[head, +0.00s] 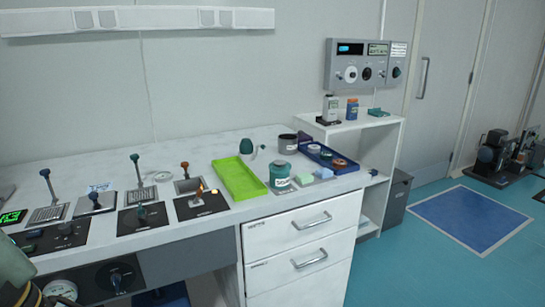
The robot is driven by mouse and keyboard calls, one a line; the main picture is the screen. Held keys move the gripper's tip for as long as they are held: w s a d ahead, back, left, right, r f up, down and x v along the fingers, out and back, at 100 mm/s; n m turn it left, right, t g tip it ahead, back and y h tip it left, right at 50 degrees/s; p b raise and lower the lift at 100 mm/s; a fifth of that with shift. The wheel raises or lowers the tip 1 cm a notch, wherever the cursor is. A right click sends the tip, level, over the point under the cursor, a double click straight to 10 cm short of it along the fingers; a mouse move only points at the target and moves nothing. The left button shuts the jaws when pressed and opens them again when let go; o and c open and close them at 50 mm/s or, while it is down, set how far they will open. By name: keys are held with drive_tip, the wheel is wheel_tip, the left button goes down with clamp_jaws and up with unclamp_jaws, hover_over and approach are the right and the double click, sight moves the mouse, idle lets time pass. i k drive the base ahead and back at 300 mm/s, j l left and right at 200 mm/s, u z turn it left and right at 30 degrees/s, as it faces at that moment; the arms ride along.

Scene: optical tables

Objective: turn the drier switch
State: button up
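No label that I can read marks the drier switch, so I cannot tell which control it is. A grey wall panel (333,62) at upper right has a small blue display, a white dial (351,74), a black knob (367,74) and a dark green knob (396,72). On the bench at left, a black plate carries a teal-topped switch (141,212), and another carries an orange-lit control (200,193). Several upright levers stand behind them, one with an orange-brown top (185,166). A dark rotary knob (115,280) sits under the bench edge. My gripper is not in view.
The white bench (95,168) holds a lime-green tray (240,186), a teal jar (280,176) and a blue tray (338,170). White drawers (290,258) with handles are below. A white shelf (380,124) with bottles stands under the panel.

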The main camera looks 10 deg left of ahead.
sight(199, 192)
drive_tip(key=i+j+u, duration=0.45)
drive_tip(key=i+u, duration=0.2)
drive_tip(key=i, duration=0.15)
